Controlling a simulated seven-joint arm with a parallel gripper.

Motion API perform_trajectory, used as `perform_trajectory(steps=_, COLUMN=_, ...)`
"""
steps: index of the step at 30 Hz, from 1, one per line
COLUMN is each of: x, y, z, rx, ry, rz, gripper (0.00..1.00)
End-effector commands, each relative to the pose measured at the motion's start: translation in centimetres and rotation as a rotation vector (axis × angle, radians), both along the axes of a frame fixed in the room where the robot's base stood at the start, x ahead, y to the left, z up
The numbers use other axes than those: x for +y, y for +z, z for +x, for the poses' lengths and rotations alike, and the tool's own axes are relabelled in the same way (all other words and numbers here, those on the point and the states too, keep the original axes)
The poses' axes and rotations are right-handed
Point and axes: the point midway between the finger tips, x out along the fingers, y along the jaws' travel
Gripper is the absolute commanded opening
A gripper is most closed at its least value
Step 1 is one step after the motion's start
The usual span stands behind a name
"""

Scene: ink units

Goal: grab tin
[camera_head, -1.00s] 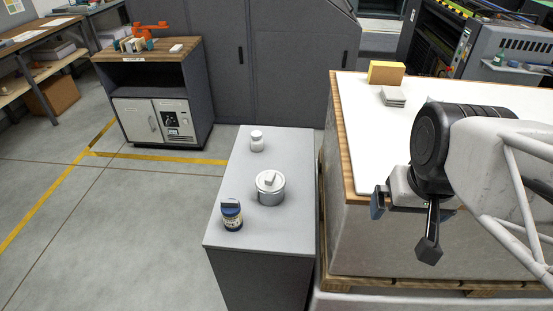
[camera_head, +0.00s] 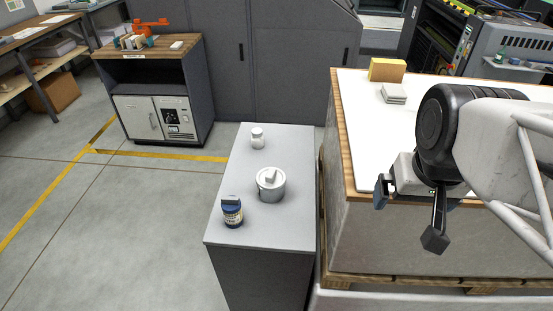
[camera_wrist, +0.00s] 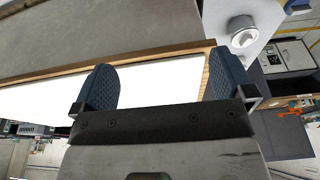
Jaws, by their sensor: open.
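A silver tin (camera_head: 271,186) with a white lid and a small block on top stands upright in the middle of a grey cabinet top (camera_head: 245,232). My gripper (camera_head: 416,198) is to the right of the cabinet, over the pallet stack, and well apart from all three. In the wrist view my gripper (camera_wrist: 165,82) is open with nothing between its blue pads; a round white-lidded container (camera_wrist: 243,36) shows beyond the right pad.
A pallet stack (camera_head: 352,225) with a white top and wooden rim stands close to the cabinet's right side. A yellow block (camera_head: 387,69) and a grey stack (camera_head: 393,94) lie on it. A low wooden-topped unit (camera_head: 150,95) stands back left. Floor left of the cabinet is clear.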

Motion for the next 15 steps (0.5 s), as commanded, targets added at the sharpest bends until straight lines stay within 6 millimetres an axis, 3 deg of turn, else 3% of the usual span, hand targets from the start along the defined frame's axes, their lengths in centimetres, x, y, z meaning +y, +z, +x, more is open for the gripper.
perform_trajectory(steps=5, x=0.0, y=3.5, z=0.0, rx=-0.003, ry=0.000, rz=0.000, gripper=1.00)
perform_trajectory(steps=15, x=0.4, y=2.8, z=2.1, rx=0.012, ry=0.232, rz=-0.154, gripper=1.00)
